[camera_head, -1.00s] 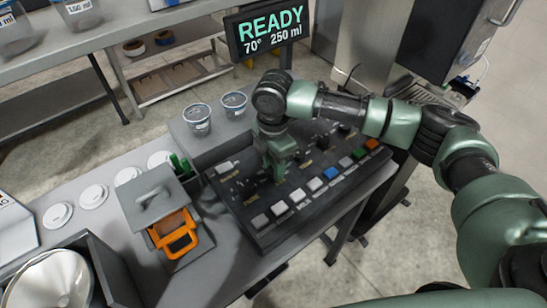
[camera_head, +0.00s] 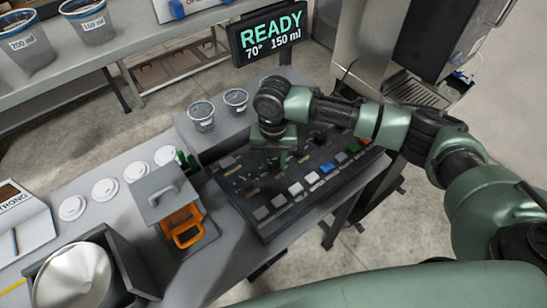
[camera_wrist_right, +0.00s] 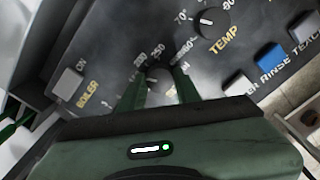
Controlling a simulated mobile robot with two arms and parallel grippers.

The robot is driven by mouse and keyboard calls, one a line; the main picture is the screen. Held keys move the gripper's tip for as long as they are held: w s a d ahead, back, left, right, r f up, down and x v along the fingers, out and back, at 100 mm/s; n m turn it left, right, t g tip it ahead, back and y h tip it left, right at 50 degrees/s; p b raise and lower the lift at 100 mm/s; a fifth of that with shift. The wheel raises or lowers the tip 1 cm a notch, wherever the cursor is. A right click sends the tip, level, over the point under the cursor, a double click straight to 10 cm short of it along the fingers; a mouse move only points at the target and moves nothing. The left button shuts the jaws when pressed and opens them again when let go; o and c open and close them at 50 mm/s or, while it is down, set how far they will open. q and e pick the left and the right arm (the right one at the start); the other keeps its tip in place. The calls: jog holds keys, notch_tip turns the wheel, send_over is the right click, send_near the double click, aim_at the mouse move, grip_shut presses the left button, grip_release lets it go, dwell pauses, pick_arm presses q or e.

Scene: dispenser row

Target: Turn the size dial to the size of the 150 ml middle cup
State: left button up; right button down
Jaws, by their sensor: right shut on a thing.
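The control panel (camera_head: 300,190) lies on the counter with several coloured buttons. My right gripper (camera_head: 272,160) points down at its left half. In the right wrist view my gripper (camera_wrist_right: 158,88) has both fingers shut around the size dial (camera_wrist_right: 157,74), which is mostly hidden between them. Marks such as 250 show on the ring around it. The display (camera_head: 272,35) reads READY, 70° and 150 ml. A cup labelled 150 ml (camera_head: 87,27) stands on the shelf at upper left. My left gripper is not in view.
The TEMP dial (camera_wrist_right: 211,22) sits beside the size dial. A 250 ml cup (camera_head: 28,45) is on the shelf.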

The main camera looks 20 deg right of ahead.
aim_at(274, 164)
jog(key=shift+n, duration=1.5)
jog(key=c, duration=1)
grip_release()
jog(key=shift+r, duration=0.15)
jog(key=shift+r, duration=0.35)
notch_tip(274, 164, up, 7)
jog(key=shift+f+b, duration=0.1)
jog(key=shift+b, duration=0.8)
